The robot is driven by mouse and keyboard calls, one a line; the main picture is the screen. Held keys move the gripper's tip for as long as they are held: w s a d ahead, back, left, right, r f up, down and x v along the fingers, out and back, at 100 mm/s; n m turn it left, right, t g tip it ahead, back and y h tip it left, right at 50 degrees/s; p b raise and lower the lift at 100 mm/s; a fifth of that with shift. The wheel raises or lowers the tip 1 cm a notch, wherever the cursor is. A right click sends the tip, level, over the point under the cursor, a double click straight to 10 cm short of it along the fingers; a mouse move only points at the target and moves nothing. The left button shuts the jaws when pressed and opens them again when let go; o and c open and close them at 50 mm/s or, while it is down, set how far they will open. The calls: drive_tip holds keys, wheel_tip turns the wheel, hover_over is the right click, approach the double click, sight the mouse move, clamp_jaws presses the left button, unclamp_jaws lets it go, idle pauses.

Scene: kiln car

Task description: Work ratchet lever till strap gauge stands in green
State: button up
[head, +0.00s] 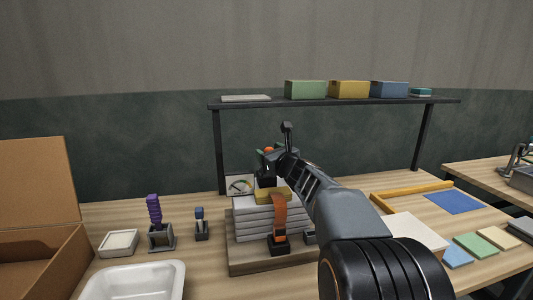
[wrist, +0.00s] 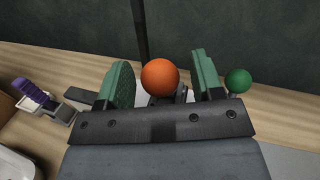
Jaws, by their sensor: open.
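An orange ball knob (wrist: 160,75) stands between the two green finger pads of my gripper (wrist: 161,80) in the wrist view; the jaws are open, with a gap on each side. The lever under the knob is mostly hidden by my gripper. A green ball knob (wrist: 238,80) stands just outside the right finger. In the head view my gripper (head: 269,155) is above the stack of white slabs (head: 255,222). An orange strap (head: 279,215) runs down the stack's front into a black fitting (head: 278,246).
A shelf (head: 340,101) with coloured boxes spans behind the stack. At left are a cardboard box (head: 40,190), a white tray (head: 132,284), and a purple-handled tool (head: 154,210) in a holder. Coloured tiles (head: 475,245) lie at right.

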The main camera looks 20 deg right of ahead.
drive_tip(key=shift+w, duration=0.25)
drive_tip(key=shift+c, duration=0.2)
clamp_jaws()
drive_tip(key=shift+a, duration=0.15)
